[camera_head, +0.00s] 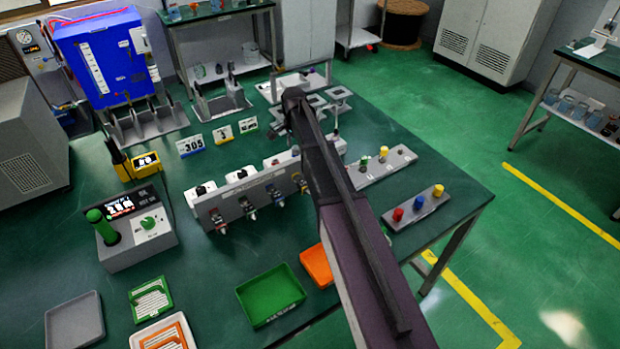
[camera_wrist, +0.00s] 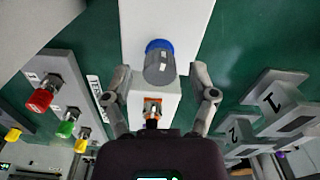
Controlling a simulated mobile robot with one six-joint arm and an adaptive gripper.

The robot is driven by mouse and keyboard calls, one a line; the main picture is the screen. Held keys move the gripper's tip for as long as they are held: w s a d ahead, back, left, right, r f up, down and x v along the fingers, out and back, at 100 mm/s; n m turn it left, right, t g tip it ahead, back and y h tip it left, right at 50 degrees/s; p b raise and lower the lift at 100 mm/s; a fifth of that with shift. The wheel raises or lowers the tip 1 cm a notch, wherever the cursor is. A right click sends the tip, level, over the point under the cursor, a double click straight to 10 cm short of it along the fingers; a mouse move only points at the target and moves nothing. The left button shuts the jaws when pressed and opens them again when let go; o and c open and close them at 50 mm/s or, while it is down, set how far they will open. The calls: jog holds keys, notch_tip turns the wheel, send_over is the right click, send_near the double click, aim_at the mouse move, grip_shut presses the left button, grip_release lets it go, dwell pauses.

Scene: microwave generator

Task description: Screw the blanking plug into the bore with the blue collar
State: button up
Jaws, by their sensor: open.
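In the wrist view, a grey cylinder (camera_wrist: 159,68) with a blue collar (camera_wrist: 158,45) at its far end stands over a white block (camera_wrist: 178,108). My gripper (camera_wrist: 160,75) is open, with one finger on each side of the cylinder and a visible gap to both. An orange part with a dark tip (camera_wrist: 152,109) shows nearer my palm. I cannot tell which piece is the blanking plug, or see inside a bore. In the head view, my arm hides the gripper and the spot below it.
A grey row of units (camera_head: 240,203) stands mid-bench. Grey strips carry coloured caps, one with red, blue and yellow (camera_head: 420,208), another with green and yellow (camera_head: 385,165). Numbered plates (camera_wrist: 275,100) stand close right of my gripper. A green tray (camera_head: 270,296) lies at the bench's front.

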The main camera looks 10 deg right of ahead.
jog(key=shift+n, duration=0.3)
